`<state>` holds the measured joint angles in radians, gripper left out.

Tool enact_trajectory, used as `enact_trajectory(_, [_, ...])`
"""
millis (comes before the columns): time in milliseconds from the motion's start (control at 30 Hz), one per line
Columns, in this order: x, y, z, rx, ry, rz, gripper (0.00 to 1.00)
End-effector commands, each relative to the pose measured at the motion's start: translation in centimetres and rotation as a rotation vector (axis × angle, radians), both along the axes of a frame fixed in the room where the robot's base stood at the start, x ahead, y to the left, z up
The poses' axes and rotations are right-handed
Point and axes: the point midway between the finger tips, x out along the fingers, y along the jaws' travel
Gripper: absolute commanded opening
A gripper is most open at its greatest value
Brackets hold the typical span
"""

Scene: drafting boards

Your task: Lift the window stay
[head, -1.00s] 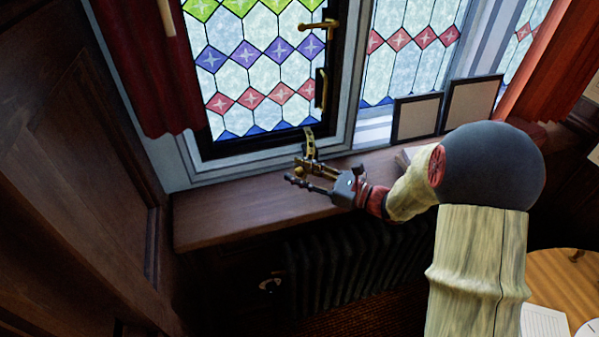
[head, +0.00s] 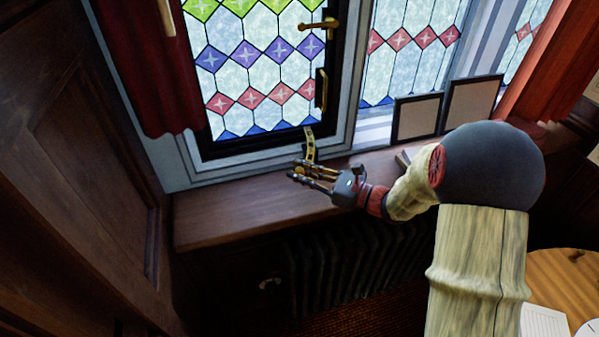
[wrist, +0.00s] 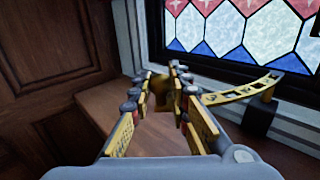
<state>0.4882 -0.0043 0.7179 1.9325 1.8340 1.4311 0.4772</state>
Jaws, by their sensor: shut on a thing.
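The window stay (head: 310,147) is a brass bar with a row of holes, at the bottom of the dark window frame. In the wrist view its curved bar (wrist: 245,91) runs from a dark bracket on the right toward my fingers. A brass knob-like end (wrist: 161,88) shows between the fingers. My gripper (head: 295,169) is just above the sill, reaching in from the right. In the wrist view my gripper (wrist: 162,78) is shut on the stay's free end. The fingers partly hide that end, so the exact contact is not clear.
The wooden sill (head: 230,215) is clear to the left of my gripper. The leaded-glass window (head: 240,75) has a brass handle (head: 320,25). Two picture frames (head: 416,117) stand at the sill's right. A red curtain (head: 145,75) hangs left; a radiator (head: 350,260) is below.

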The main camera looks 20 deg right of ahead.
Motion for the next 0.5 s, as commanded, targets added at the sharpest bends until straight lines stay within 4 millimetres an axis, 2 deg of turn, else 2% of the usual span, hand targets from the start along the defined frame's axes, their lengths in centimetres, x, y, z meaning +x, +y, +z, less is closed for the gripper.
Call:
enact_trajectory(233, [0.1,0.0,0.5,-0.001,0.009,0.0,0.0])
enact_trajectory(500, [0.4,0.0,2.9,-0.001,0.093,0.001,0.0])
